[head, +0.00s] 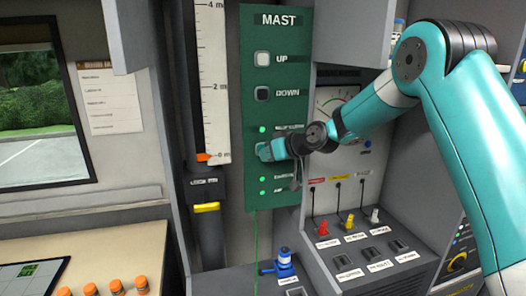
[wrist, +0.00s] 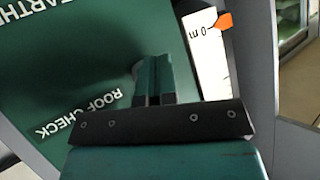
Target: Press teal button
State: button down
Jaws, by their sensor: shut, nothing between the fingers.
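I cannot make out a teal button in either view; the gripper covers part of the panel. I cannot tell whether the fingertips touch the panel.
The panel holds a pale UP button (head: 262,58), a dark DOWN button (head: 262,93) and several green lights. A mast scale with an orange pointer (head: 205,157) stands to the left. A switch console with a red switch (head: 322,227) and a blue lever (head: 284,262) lies below.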

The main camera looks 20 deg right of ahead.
dwell(0.5)
jog(key=shift+s+b, duration=0.55)
jog(key=shift+s, duration=0.15)
jog(key=shift+s, duration=0.1)
jog(key=s+b, duration=0.2)
jog(key=s, duration=0.3)
jog(key=shift+b, duration=0.35)
